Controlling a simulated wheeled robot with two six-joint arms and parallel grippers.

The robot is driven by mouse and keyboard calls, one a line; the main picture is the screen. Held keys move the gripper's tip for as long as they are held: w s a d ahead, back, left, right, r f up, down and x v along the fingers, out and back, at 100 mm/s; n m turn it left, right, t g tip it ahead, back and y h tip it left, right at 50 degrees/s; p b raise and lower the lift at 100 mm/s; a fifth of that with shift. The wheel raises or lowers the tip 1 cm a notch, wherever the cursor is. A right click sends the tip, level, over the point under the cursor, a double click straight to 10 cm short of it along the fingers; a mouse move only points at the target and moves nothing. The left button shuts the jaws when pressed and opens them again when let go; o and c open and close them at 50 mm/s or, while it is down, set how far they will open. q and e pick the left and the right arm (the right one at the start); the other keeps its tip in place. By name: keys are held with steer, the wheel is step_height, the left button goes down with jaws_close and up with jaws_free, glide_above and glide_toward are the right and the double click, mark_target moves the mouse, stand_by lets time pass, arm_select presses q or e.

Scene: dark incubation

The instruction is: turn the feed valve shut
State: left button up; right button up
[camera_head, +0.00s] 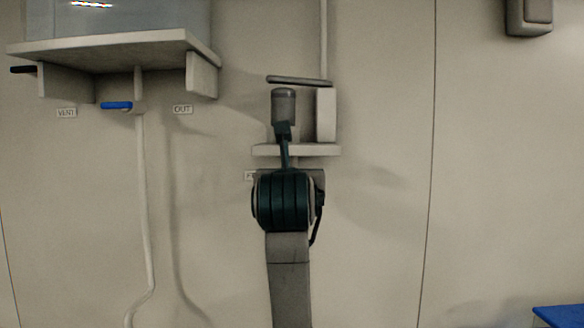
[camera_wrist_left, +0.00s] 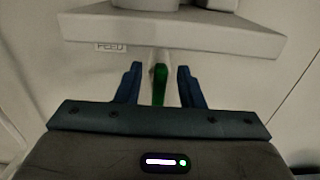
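The feed valve's green handle (camera_wrist_left: 160,86) shows in the left wrist view, below a pale shelf (camera_wrist_left: 175,34) and near a label reading FEED (camera_wrist_left: 110,47). It points lengthwise toward my wrist. My left gripper (camera_wrist_left: 160,68) is open, with one blue finger on each side of the handle and a visible gap on both sides. In the head view my left arm stands in front of the feed shelf (camera_head: 325,150) and hides the green handle, the fingers and most of the feed label (camera_head: 249,176). My right gripper is in neither view.
At the upper left of the head view a tank (camera_head: 120,15) rests on a bracketed shelf (camera_head: 110,55), with a blue handle (camera_head: 116,105), a black handle (camera_head: 23,69) and VENT and OUT labels. A blue surface (camera_head: 560,315) shows at lower right. The wall right of my arm is clear.

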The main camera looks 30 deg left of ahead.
arm_select(q)
steer(key=shift+w+a, duration=0.3)
steer(key=shift+w, duration=0.25)
jaws_close()
